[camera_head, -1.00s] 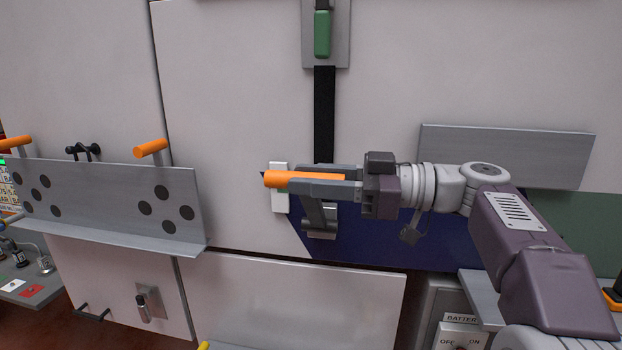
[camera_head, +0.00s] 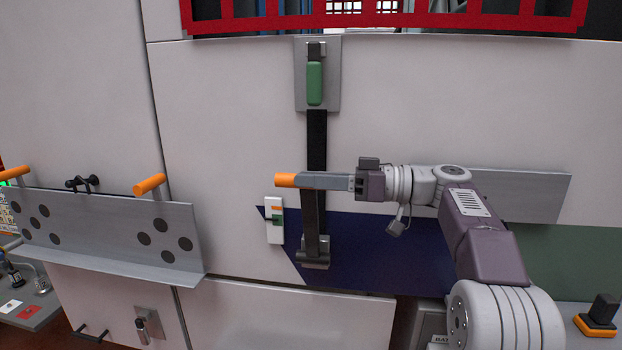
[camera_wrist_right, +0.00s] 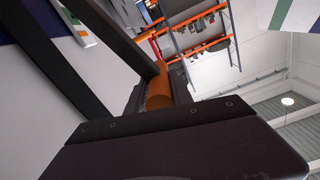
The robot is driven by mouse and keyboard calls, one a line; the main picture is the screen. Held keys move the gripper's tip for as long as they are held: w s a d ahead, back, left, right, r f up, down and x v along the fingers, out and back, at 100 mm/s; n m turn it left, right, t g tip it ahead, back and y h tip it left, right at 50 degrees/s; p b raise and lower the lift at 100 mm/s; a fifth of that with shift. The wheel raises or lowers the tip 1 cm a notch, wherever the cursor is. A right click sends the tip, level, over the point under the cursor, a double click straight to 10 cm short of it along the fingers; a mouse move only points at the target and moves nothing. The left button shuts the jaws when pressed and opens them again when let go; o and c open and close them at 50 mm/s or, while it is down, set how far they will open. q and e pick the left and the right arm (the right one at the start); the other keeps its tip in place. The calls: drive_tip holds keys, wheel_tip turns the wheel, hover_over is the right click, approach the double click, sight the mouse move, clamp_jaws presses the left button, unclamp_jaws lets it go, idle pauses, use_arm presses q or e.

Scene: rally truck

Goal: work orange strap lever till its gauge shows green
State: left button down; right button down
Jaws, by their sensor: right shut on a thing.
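The orange lever handle (camera_head: 285,180) sticks out to the left of my right gripper (camera_head: 325,181). My right gripper is shut on it, in front of the black strap (camera_head: 317,135). The lever's dark arm runs down to the grey ratchet base (camera_head: 313,253). In the right wrist view the orange handle (camera_wrist_right: 160,92) lies between the dark fingers. The white gauge (camera_head: 274,222), left of the lever, shows an orange band above and a green band below with a dark pointer near them; the exact pointer reading is too small to tell. My left gripper is out of view.
A green-handled latch (camera_head: 315,84) sits above on the strap. A grey panel with black dots and orange handles (camera_head: 100,230) stands at the left. A grey plate (camera_head: 520,195) lies behind my right arm. A red grille (camera_head: 380,20) crosses the top.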

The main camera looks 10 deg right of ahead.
drive_tip(key=shift+w+d+r+p, duration=0.25)
drive_tip(key=shift+w+p, duration=0.2)
drive_tip(key=shift+w, duration=0.15)
drive_tip(key=shift+w+d+r+p, duration=0.1)
drive_tip(key=shift+w+r+p, duration=0.15)
drive_tip(key=shift+w+p, duration=0.25)
drive_tip(key=shift+w+d, duration=0.1)
drive_tip(key=shift+w, duration=0.35)
drive_tip(key=shift+f, duration=0.1)
drive_tip(key=shift+w, duration=0.1)
